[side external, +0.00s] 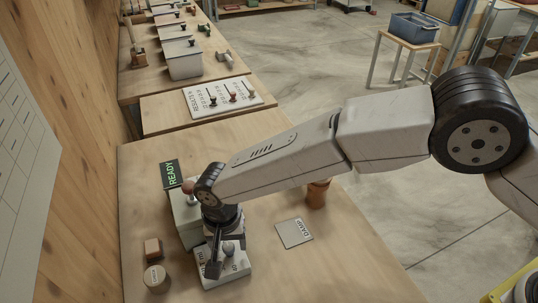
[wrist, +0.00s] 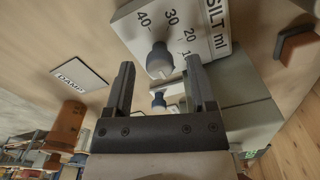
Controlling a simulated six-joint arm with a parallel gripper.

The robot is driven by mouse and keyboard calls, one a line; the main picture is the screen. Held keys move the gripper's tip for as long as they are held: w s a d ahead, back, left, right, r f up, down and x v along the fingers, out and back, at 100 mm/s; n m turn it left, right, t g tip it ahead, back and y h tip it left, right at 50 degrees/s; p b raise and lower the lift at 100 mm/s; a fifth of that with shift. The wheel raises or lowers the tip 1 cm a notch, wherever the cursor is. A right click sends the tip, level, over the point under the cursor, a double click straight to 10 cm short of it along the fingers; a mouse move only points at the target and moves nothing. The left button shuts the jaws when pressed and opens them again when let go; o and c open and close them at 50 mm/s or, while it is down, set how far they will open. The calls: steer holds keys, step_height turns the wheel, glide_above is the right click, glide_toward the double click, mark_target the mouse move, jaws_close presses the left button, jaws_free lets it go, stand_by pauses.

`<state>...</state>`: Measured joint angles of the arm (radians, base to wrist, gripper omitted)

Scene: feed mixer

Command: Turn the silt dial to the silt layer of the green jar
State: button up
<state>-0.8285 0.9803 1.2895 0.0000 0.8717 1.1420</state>
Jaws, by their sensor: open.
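The silt dial plate (wrist: 215,50) is white, marked "SILT ml" with numbers from 40 down to 10 in the wrist view. Its grey knob (wrist: 159,62) stands up from the plate. The knob's setting is not clear. My gripper (wrist: 161,66) is open, with one finger on each side of the knob and gaps visible on both sides. In the side view the plate (side external: 232,272) lies at the bench front, with my gripper over it. I see no green jar; a brown-orange jar (side external: 318,194) stands partly behind my arm.
A pale box (side external: 187,222) with a brown-knobbed lever and a READY sign (side external: 172,174) are behind the dial. A DAMP card (side external: 293,233) lies to the right. An orange block (side external: 152,249) and a round beige piece (side external: 156,278) are left. The bench's right front is clear.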

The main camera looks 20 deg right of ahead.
steer(key=shift+f, duration=0.1)
jaws_close()
